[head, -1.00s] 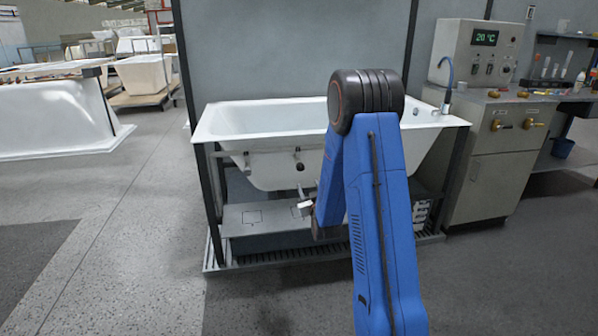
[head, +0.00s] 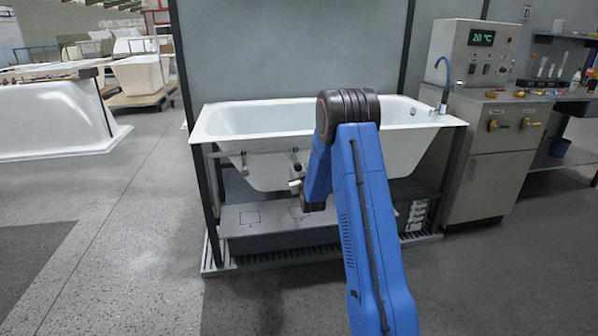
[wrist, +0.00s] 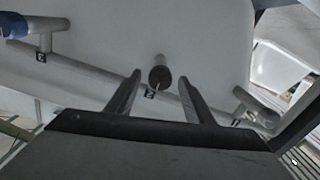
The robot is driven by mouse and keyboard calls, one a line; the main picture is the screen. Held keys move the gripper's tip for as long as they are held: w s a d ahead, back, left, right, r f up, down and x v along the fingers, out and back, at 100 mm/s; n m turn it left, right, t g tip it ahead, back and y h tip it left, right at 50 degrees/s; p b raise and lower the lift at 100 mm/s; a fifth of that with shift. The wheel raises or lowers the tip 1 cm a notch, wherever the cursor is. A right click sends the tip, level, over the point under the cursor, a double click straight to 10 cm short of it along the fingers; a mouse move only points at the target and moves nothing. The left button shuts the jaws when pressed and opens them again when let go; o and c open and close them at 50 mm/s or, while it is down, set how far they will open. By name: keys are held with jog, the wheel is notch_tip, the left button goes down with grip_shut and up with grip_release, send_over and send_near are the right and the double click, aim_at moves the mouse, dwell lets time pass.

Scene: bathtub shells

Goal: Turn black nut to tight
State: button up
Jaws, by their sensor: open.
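The black nut (wrist: 160,76) is the dark round end of a short grey stub on the rail along the white bathtub (head: 228,118). In the wrist view it shows between and slightly beyond the fingertips of my gripper (wrist: 159,78). The two dark fingers are open, one on each side, with a visible gap to the nut. In the head view my gripper (head: 296,185) is small, just below the rail under the tub's front rim. The nut (head: 298,167) is small and dark there. I cannot tell whether it is tight.
In the wrist view a stub with a blue end (wrist: 14,25) is at upper left and another grey stub (wrist: 241,95) at right. A low shelf (head: 262,216) lies under the tub. A cabinet (head: 484,170) stands to the right. Floor at left is clear.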

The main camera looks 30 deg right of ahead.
jog(key=shift+w+d, duration=0.1)
jog(key=shift+w, duration=0.15)
jog(key=c, duration=1.1)
jog(key=shift+o, duration=0.2)
